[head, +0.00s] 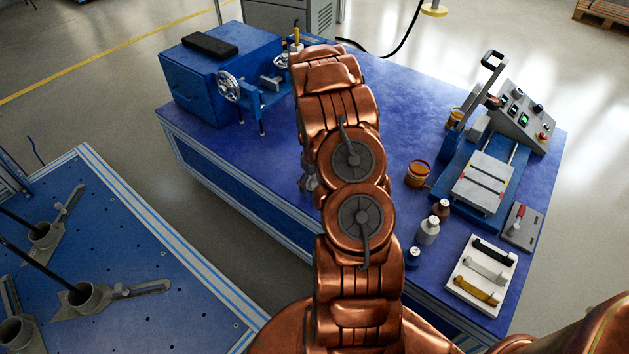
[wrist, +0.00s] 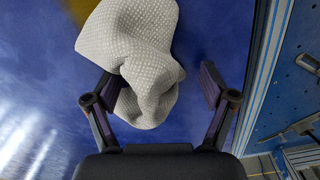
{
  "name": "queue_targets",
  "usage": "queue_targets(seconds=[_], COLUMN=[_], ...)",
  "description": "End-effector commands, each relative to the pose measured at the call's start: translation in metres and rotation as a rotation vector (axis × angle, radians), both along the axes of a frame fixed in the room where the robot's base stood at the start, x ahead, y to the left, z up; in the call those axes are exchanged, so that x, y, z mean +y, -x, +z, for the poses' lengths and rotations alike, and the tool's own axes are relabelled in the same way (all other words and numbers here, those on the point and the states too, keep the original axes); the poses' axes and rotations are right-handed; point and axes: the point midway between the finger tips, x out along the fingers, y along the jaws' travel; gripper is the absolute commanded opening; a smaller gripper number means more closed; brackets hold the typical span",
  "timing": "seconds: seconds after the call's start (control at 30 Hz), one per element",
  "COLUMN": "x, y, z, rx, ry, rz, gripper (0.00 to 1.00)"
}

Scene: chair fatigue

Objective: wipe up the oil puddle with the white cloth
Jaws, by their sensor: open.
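The white cloth (wrist: 130,40) is a crumpled, textured heap on the blue tabletop in the wrist view. My gripper (wrist: 160,86) is open, with the lower part of the cloth between its fingers. The left finger overlaps the cloth's edge, and I cannot tell whether it touches. The right finger stands apart from the cloth, over bare blue surface. A brownish-yellow patch (wrist: 80,8), apparently the oil puddle, shows at the top edge beyond the cloth, which partly covers it from view. In the head view my arm hides the cloth and the puddle.
The blue table (head: 250,150) carries a blue machine (head: 195,75) at the back left. At the right are an orange-brown jar (head: 418,173), small bottles (head: 428,231), a press-like device (head: 484,180) and a white tray (head: 460,290). A perforated blue bench (head: 150,260) stands at the left.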

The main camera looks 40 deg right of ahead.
Motion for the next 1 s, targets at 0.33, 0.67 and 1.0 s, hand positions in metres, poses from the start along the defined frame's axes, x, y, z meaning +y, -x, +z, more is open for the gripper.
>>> queue_targets(seconds=[0.33,0.67,1.0], x=[0.000,0.000,0.000], y=[0.000,0.001,0.001], z=[-0.011,-0.012,-0.009], rx=[0.000,0.001,0.002], ry=[0.001,0.000,0.000], rz=[0.002,0.001,0.000], gripper=[0.80,0.61,0.48])
